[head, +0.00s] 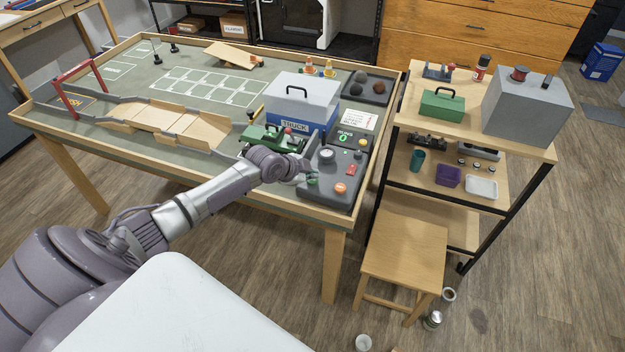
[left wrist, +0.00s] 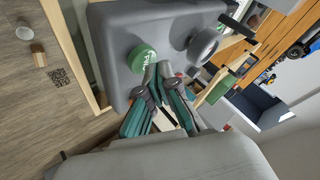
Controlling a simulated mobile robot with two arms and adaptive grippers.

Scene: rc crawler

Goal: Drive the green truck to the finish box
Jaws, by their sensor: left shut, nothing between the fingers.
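The green truck (head: 258,138) stands on the table near its front edge, partly hidden by my left arm. My left gripper (head: 309,171) is shut and empty over the dark grey control box (head: 329,200) at the table's front right corner. In the left wrist view its fingertips (left wrist: 160,74) are beside the round green button (left wrist: 142,58) on the box; I cannot tell whether they touch it. The box also carries an orange button (head: 341,188) and a round dial (head: 326,155). No finish box label is readable. My right gripper is not in view.
A red gate (head: 66,94) stands at the table's left end beside wooden ramps (head: 155,117). A blue and grey toolbox (head: 300,98) stands behind the control box. A wooden stool (head: 403,250) and a shelf cart (head: 475,152) stand right of the table.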

